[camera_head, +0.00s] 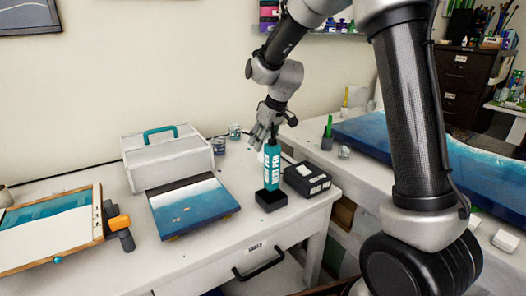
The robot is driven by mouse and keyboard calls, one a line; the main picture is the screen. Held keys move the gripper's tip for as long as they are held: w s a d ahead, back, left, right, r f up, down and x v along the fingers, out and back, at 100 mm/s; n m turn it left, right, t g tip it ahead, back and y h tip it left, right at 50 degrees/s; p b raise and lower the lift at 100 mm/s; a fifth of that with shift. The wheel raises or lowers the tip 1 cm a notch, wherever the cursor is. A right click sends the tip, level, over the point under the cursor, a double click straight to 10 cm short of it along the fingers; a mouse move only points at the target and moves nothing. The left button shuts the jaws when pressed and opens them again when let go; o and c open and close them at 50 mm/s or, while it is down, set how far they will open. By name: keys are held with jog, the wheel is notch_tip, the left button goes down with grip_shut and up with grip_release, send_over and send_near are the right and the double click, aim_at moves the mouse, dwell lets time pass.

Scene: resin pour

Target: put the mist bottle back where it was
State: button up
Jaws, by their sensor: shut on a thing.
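The mist bottle appears to be the teal upright bottle (272,172) with white lettering, near the right front corner of the white table. My gripper (266,143) comes down from above and is shut on the bottle's top. The gripper covers part of the top. The bottle's lower end is at a small black square holder (272,202). I cannot tell whether it rests on the holder's floor or hangs slightly above it.
A black box (307,179) stands close to the right of the bottle. A blue painted panel (195,207) lies to the left, with a white case with a teal handle (170,160) behind it. Small jars (234,132) stand at the wall. The table's front strip is clear.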

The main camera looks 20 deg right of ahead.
aim_at(262, 149)
jog(key=shift+f, duration=1.75)
jog(key=shift+f, duration=0.15)
jog(key=o, duration=1.3)
